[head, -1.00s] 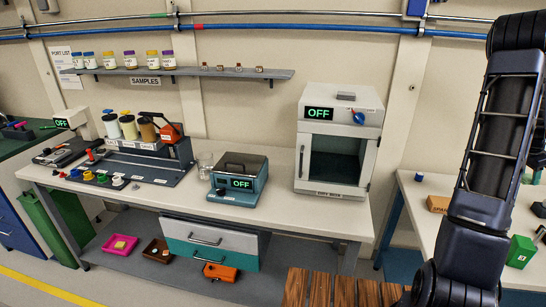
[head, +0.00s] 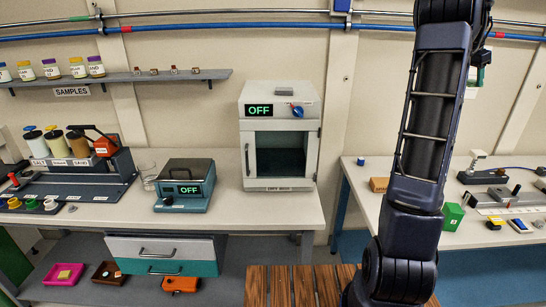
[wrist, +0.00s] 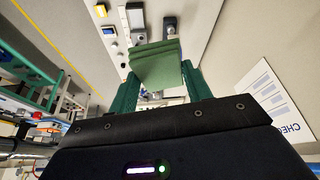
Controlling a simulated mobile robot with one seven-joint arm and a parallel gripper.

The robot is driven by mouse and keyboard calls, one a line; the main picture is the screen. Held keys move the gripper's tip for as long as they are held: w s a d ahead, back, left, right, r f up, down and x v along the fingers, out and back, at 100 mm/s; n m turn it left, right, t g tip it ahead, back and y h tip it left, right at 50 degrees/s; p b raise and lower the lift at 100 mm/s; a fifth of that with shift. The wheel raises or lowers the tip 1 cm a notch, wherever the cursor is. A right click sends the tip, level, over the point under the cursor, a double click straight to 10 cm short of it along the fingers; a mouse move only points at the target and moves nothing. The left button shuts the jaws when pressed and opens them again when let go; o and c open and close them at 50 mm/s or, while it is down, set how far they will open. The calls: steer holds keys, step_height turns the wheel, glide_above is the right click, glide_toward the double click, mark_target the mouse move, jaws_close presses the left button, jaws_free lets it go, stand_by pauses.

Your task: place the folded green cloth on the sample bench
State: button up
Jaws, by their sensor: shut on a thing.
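The folded green cloth (wrist: 157,65) is in the wrist view, held between the two green fingers of my gripper (wrist: 160,82). My gripper is shut on it, and the cloth sticks out beyond the fingertips. In the head view my arm rises at the right and leaves the top of the picture; I cannot make out the cloth there. A long white-topped bench (head: 240,212) stands below the shelf marked SAMPLES (head: 130,78). Its top is bare in front of the oven and to the right of the teal hotplate.
On that bench are the teal hotplate (head: 185,186), a white oven (head: 281,140), a glass beaker (head: 147,172) and a dark rack (head: 80,180). A second white bench (head: 350,180) at right holds a green box (head: 452,216) and small parts. A wooden slatted surface (head: 290,285) is in front.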

steer(key=w+a+n+t, duration=0.1)
steer(key=w+a+n, duration=0.35)
steer(key=a, duration=1.25)
steer(key=w+a+n+t, duration=0.1)
steer(key=w+a, duration=0.7)
steer(key=a, duration=0.9)
steer(key=s+a+n, duration=0.1)
steer(key=s+a, duration=0.1)
steer(key=a, duration=0.8)
steer(key=s+a+n+y, duration=0.1)
steer(key=s+a+n, duration=0.1)
steer(key=a, duration=0.9)
steer(key=s+a+n+y, duration=0.1)
steer(key=s+a, duration=0.1)
steer(key=a, duration=0.9)
steer(key=shift+a+t, duration=0.15)
steer(key=shift+t, duration=0.25)
steer(key=s+a+n+y, duration=0.1)
steer(key=s+a+n, duration=0.1)
steer(key=s+a, duration=0.45)
steer(key=s+a+n, duration=0.1)
steer(key=s+a, duration=0.3)
steer(key=a, duration=0.6)
steer(key=n+y, duration=0.1)
steer(key=n, duration=0.2)
glide_above(225, 212)
steer(key=s, duration=0.1)
steer(key=shift+t, duration=0.4)
step_height(225, 212, down, 46)
steer(key=shift+s+a+f, duration=0.1)
